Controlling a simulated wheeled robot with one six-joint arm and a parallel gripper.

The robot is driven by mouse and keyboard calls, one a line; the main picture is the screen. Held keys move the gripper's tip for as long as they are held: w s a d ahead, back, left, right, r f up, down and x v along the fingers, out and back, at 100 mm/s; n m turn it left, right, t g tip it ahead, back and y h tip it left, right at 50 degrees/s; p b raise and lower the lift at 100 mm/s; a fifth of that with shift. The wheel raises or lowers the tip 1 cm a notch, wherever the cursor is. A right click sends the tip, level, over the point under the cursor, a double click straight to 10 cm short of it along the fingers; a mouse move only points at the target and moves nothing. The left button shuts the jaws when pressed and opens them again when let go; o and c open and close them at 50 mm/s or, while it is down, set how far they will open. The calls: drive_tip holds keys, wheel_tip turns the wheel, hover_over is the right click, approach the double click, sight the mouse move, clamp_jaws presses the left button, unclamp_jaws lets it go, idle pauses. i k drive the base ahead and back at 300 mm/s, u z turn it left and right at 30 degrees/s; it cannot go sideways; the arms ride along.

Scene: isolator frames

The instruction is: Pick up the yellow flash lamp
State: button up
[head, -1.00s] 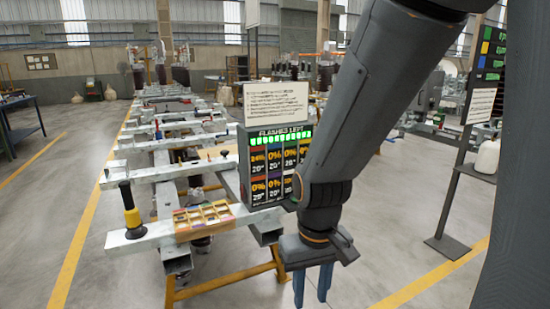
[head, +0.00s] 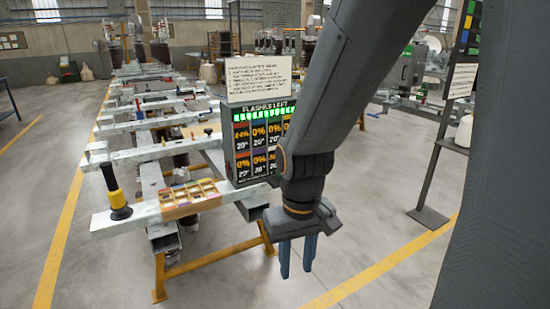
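The yellow flash lamp (head: 117,198) appears to be the upright tool with a black handle, yellow collar and dark round base. It stands at the near left end of a pale metal beam (head: 145,216). My gripper (head: 297,270) points down at centre right, to the right of the lamp and well apart from it. Its two blue fingers are parted with nothing visible between them. Nothing hides the lamp.
A wooden compartment tray (head: 189,208) lies on the beam right of the lamp. A display panel (head: 258,184) reading "FLASHES LEFT" stands behind it, partly hidden by my arm. Yellow trestle legs (head: 215,260) stand below. The near floor (head: 85,270) at left is clear.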

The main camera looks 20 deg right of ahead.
sight(119, 205)
drive_tip(key=u, duration=1.15)
drive_tip(key=i, duration=0.65)
drive_tip(key=z, duration=0.25)
